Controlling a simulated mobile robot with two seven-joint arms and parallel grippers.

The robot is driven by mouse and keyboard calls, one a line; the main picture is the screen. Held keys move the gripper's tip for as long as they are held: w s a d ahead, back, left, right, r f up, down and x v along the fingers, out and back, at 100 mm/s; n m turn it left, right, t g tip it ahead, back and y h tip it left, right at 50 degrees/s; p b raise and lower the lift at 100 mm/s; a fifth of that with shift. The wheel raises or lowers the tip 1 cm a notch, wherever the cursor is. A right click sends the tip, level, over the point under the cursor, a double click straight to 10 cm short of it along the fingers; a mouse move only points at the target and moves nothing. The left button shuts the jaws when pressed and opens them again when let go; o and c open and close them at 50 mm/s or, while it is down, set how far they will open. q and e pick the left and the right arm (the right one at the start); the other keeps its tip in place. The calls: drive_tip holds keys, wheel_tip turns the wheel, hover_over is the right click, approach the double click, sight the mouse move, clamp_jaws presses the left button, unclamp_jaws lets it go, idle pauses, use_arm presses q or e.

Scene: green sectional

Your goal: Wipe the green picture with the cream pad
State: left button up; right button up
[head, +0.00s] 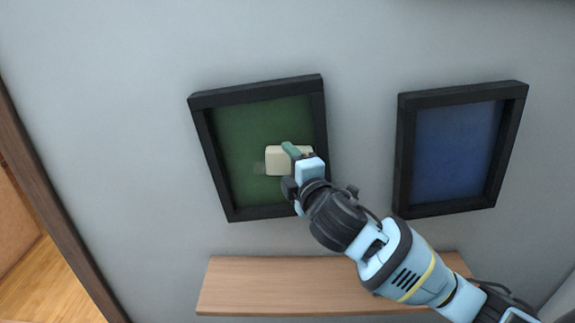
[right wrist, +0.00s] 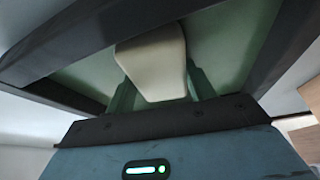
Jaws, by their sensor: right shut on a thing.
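The green picture (head: 240,125) hangs on the wall in a black frame, left of centre in the head view. A faint paler patch shows on it just left of the pad. My right gripper (head: 293,157) is shut on the cream pad (head: 276,161) and holds it at the lower right part of the green surface. I cannot tell for sure whether the pad touches the picture. In the right wrist view the pad (right wrist: 153,62) sits between the green fingers, with the green picture (right wrist: 222,38) behind it. My left gripper is not in view.
A blue picture (head: 455,150) in a black frame hangs to the right. A wooden shelf (head: 250,285) juts out below the pictures, under my right arm. A brown door frame (head: 50,190) stands at the left. The wall between the door frame and the green picture is bare.

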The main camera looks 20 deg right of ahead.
drive_tip(key=shift+s+a, duration=0.25)
drive_tip(key=shift+s, duration=0.7)
drive_tip(key=shift+s+a, duration=0.3)
drive_tip(key=shift+s, duration=0.65)
drive_tip(key=shift+s+a, duration=0.25)
drive_tip(key=shift+s, duration=0.7)
drive_tip(key=shift+s, duration=0.1)
drive_tip(key=s, duration=0.2)
drive_tip(key=shift+s+a, duration=0.3)
drive_tip(key=shift+a, duration=0.1)
drive_tip(key=shift+f, duration=0.1)
drive_tip(key=s+d+f, duration=0.2)
drive_tip(key=s+f, duration=0.1)
drive_tip(key=f, duration=0.2)
drive_tip(key=s+d+f+h, duration=0.1)
drive_tip(key=s+d+f, duration=0.1)
drive_tip(key=f, duration=0.3)
drive_tip(key=s+d+f+m, duration=0.1)
drive_tip(key=s+d+f, duration=0.2)
drive_tip(key=s+f, duration=0.2)
drive_tip(key=shift+f+h, duration=0.15)
drive_tip(key=shift+h, duration=0.25)
